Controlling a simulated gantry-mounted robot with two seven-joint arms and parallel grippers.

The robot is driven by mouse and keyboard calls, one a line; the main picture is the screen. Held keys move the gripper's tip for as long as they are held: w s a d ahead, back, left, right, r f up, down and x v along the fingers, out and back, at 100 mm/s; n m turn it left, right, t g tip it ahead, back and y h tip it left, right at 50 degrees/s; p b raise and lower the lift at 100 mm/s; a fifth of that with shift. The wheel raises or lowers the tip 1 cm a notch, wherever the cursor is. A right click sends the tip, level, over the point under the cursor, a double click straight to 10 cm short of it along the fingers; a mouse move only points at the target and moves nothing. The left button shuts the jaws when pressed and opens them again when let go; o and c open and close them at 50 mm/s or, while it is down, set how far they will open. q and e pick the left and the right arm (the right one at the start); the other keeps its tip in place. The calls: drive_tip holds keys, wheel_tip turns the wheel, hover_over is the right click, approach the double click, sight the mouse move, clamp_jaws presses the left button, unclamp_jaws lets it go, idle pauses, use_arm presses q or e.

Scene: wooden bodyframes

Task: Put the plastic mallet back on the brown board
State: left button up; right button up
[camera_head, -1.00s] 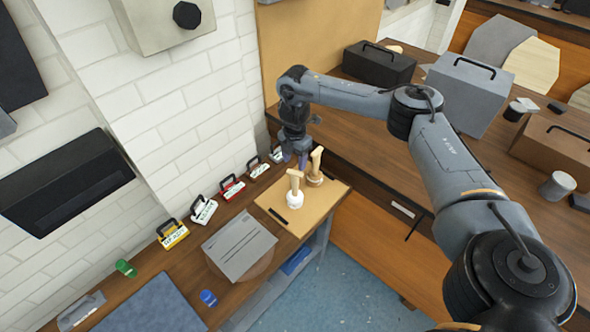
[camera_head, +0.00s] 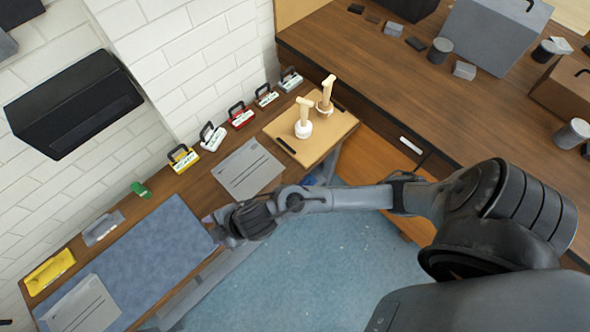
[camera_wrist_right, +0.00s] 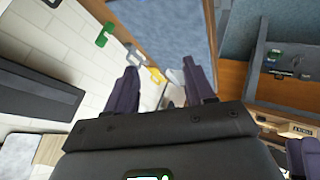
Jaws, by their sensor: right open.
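The brown board (camera_head: 325,142) lies on the far end of the narrow wooden bench in the head view. A mallet with a white head (camera_head: 304,128), which looks like the plastic one, stands on it head down, its pale handle pointing up. A second mallet with a pale wooden handle (camera_head: 327,92) stands just behind it on the board. My right gripper (camera_head: 217,236) is well away from both mallets, by the near edge of the blue mat (camera_head: 160,260). In the right wrist view its fingers (camera_wrist_right: 160,90) are apart with nothing held.
A grey paper sheet (camera_head: 248,168) lies beside the board. Several small labelled cases, including a yellow one (camera_head: 183,158), line the wall. A green item (camera_head: 141,189) lies near the mat. A larger wooden workbench (camera_head: 400,95) stands at right.

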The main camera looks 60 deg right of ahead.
drive_tip(key=s+d+m+g+h, duration=0.3)
drive_tip(key=s+d+m+g, duration=0.1)
drive_tip(key=s+d+m, duration=0.8)
drive_tip(key=s+d, duration=0.3)
drive_tip(key=s, duration=0.1)
drive_tip(key=shift+s+h, duration=0.35)
drive_tip(key=shift+h, duration=0.05)
wheel_tip(320, 180, up, 19)
drive_tip(key=p, duration=1.9)
